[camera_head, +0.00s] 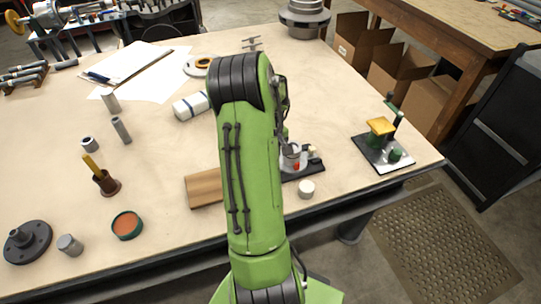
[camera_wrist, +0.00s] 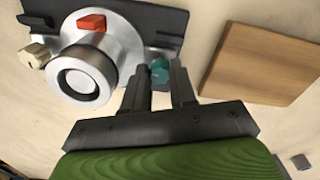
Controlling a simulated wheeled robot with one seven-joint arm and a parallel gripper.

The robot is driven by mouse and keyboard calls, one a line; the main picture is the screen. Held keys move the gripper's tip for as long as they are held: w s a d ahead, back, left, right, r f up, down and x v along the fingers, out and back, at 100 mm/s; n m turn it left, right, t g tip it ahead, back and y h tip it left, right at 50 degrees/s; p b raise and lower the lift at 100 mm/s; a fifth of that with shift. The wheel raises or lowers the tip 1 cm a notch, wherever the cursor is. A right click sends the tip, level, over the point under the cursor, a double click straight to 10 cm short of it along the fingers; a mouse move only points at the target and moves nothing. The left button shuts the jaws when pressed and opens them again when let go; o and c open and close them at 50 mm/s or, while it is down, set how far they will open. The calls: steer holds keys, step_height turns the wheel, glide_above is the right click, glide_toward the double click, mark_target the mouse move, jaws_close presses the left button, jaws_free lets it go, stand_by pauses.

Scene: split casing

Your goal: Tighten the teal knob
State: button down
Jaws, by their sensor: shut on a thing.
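The teal knob (camera_wrist: 160,72) shows in the wrist view at the edge of the silver round casing (camera_wrist: 112,72), which sits on a dark base plate (camera_wrist: 150,20). My gripper (camera_wrist: 160,66) is shut on the knob, with one finger on each side of it. The casing also has a red tab (camera_wrist: 92,23) and a beige knob (camera_wrist: 36,55) on its far left side. In the head view the casing (camera_head: 291,158) stands partly behind my arm, and the knob and my fingers are hidden there.
A wooden block (camera_wrist: 262,62) lies right of my gripper in the wrist view; it also shows in the head view (camera_head: 204,188). A black-based fixture with a yellow top (camera_head: 381,127) is to the right.

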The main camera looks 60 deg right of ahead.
steer(key=m, duration=0.4)
steer(key=shift+m, duration=0.3)
steer(key=m, duration=0.3)
steer(key=shift+m+p, duration=0.35)
steer(key=shift+m, duration=0.05)
steer(key=m, duration=0.6)
steer(key=shift+m, duration=0.4)
steer(key=c, duration=0.9)
jaws_free()
steer(key=shift+r, duration=0.15)
step_height(320, 180, up, 16)
steer(key=p, duration=0.4)
steer(key=shift+f, duration=0.25)
